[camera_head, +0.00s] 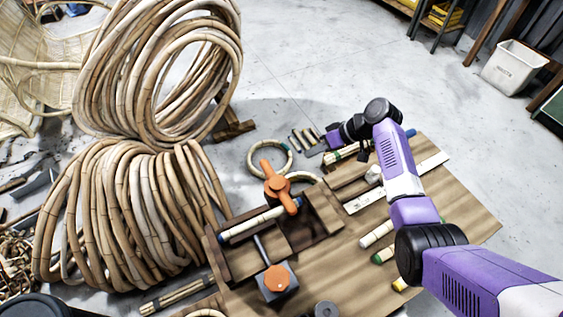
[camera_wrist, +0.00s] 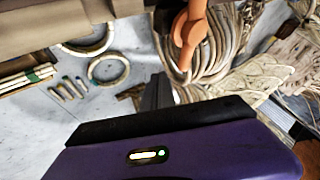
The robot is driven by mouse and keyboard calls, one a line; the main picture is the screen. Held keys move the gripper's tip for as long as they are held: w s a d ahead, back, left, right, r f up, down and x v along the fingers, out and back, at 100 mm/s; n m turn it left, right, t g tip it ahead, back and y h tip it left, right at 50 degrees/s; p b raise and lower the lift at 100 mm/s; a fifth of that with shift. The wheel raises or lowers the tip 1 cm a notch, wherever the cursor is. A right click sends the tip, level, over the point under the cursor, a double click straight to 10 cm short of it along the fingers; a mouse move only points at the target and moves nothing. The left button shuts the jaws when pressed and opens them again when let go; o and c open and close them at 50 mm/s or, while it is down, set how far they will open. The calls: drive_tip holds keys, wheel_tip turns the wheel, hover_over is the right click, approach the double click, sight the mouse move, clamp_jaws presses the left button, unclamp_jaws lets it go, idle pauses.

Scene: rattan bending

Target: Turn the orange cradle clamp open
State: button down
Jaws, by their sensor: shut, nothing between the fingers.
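The orange cradle clamp (camera_head: 281,188) sits on the wooden cradle (camera_head: 316,212) in the middle of the bench in the head view. It has a round hub and a bar handle running from upper left to lower right. It also shows at the top of the wrist view (camera_wrist: 190,32), just right of and beyond the fingers. A rattan pole with a blue end (camera_head: 252,224) lies in the cradle beside it. My gripper (camera_head: 313,152) is past the bench's far edge, apart from the clamp. Its dark fingers (camera_wrist: 158,93) are shut and empty.
Large rattan coils (camera_head: 130,205) stand left of the bench. A second orange knob (camera_head: 277,279) tops a grey block near the front. A rattan ring (camera_head: 270,157) and short sticks lie beyond the bench. The bench board (camera_head: 445,215) has bare space at right.

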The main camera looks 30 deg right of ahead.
drive_tip(key=shift+f, duration=0.1)
drive_tip(key=w+a+f+b, duration=0.3)
drive_tip(key=a+f, duration=0.3)
drive_tip(key=a, duration=0.3)
drive_tip(key=shift+w+f, duration=0.4)
drive_tip(key=shift+w, duration=0.15)
idle(0.4)
